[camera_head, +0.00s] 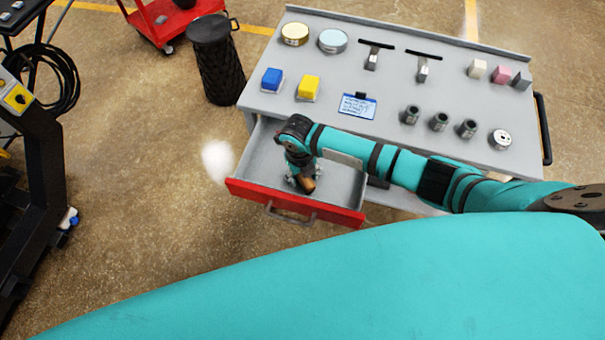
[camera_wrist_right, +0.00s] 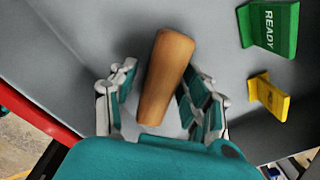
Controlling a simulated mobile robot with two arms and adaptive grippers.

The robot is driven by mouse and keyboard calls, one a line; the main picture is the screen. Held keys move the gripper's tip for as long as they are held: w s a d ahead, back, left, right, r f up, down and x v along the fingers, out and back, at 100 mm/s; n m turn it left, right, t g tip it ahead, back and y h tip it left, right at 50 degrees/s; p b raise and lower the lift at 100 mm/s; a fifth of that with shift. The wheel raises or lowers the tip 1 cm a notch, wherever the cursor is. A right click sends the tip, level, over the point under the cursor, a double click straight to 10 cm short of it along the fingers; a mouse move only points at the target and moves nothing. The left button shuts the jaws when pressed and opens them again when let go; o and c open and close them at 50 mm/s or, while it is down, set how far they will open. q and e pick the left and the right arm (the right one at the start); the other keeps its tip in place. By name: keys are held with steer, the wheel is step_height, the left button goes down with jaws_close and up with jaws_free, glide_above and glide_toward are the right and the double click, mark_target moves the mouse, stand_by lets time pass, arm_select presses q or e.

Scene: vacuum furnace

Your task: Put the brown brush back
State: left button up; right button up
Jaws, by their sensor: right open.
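The brown brush shows as a brown wooden handle (camera_wrist_right: 166,78) lying in the open drawer; only a small part of it (camera_head: 308,186) shows in the head view. No bristles are visible. My right gripper (camera_head: 301,181) points down into the drawer. In the right wrist view its fingers (camera_wrist_right: 163,103) are spread on either side of the handle, open, with the handle between them. I cannot tell whether either finger touches it. The drawer (camera_head: 346,188) is grey inside with a red front. My left gripper is out of view.
The cabinet top (camera_head: 400,75) above the drawer holds tins, blue and yellow blocks, a card and several metal parts. A green READY piece (camera_wrist_right: 272,28) and a yellow piece (camera_wrist_right: 268,97) are near the brush. A black bin (camera_head: 215,65) stands left of the cabinet.

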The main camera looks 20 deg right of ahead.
mark_target(300, 175)
steer(key=shift+r, duration=0.3)
step_height(300, 175, up, 12)
steer(key=shift+a+f+b, duration=0.15)
steer(key=shift+a+b, duration=0.15)
steer(key=shift+b, duration=0.1)
